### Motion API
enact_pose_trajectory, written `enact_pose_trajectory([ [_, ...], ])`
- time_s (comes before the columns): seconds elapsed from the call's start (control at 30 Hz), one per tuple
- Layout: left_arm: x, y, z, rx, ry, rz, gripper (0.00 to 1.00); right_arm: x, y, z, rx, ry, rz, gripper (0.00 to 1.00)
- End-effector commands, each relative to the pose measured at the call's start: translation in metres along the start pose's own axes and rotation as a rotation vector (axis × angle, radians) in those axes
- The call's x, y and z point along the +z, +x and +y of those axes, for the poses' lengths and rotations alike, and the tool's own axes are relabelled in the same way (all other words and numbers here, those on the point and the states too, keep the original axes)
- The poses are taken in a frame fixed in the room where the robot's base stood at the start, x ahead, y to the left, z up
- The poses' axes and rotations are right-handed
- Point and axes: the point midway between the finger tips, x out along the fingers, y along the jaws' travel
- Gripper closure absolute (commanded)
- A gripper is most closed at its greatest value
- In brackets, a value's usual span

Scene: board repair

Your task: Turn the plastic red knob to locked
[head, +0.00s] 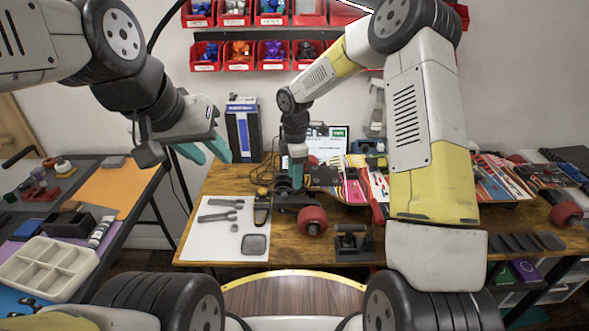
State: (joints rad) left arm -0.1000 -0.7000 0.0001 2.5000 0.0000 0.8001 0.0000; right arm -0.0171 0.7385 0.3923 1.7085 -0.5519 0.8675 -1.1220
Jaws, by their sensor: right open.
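I cannot make out a knob for certain. A small red part (378,212) shows at the table's middle, partly hidden by my right arm; I cannot tell whether it is the red knob or its setting. My right gripper (297,172) points down over a dark skateboard truck with a red wheel (312,220), to the left of the red part. It is open, seen nearly edge-on, and its fingers partly cover what is behind.
The wooden table (215,184) bears a white mat (212,243) with wrenches, a dark clamp-like tool (353,243) and colourful decks. A blue-black box (243,131) stands at the back. A side table at left holds a white divided tray (47,268). Red bins hang on the wall.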

Motion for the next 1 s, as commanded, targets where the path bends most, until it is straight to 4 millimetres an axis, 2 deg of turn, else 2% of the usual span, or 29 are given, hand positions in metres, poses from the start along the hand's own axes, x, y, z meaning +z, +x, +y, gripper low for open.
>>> enact_pose_trajectory([
  [0.1, 0.0, 0.0, 0.0, 0.0, 0.0, 0.0, 0.65, 0.0, 0.016, 0.0, -0.002, -0.001, -0.001, 0.59],
  [0.2, 0.0, 0.0, 0.0, 0.0, 0.0, 0.0, 0.65, 0.0, 0.023, 0.0, -0.001, 0.0, -0.001, 0.59],
  [0.5, 0.0, 0.0, 0.0, 0.0, 0.0, 0.0, 0.65, 0.0, 0.026, 0.0, 0.0, 0.001, 0.0, 0.59],
  [0.57, 0.0, 0.0, 0.0, 0.0, 0.0, 0.0, 0.65, 0.0, 0.026, 0.0, 0.0, 0.001, 0.0, 0.69],
  [0.7, 0.0, 0.0, 0.0, 0.0, 0.0, 0.0, 0.65, 0.0, 0.025, 0.0, 0.0, 0.001, -0.001, 0.96],
  [0.73, 0.0, 0.0, 0.0, 0.0, 0.0, 0.0, 0.65, 0.0, 0.025, 0.0, 0.0, 0.001, -0.001, 1.0],
  [1.0, 0.0, 0.0, 0.0, 0.0, 0.0, 0.0, 0.65, 0.0, 0.025, 0.0, 0.001, 0.009, -0.001, 1.0],
])
